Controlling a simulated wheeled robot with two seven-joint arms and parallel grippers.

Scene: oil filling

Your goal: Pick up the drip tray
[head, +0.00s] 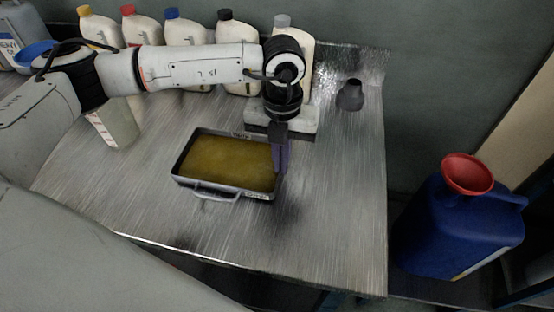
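The drip tray (222,190) is a grey rectangular pan on the metal table, filled with yellow-brown liquid, with a wire handle on its near side. My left gripper (281,168) points down at the tray's right end, its dark fingers overlapping the right rim. From this angle I cannot tell whether the fingers are closed on the rim or only beside it. The tray looks level and appears to rest on the table. My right gripper is not in view.
Several cream jugs with coloured caps (184,37) line the table's back. A translucent container (117,124) stands left of the tray, and a small dark funnel-shaped piece (351,95) at back right. A blue canister (455,235) with a red funnel (467,173) stands off the table's right edge.

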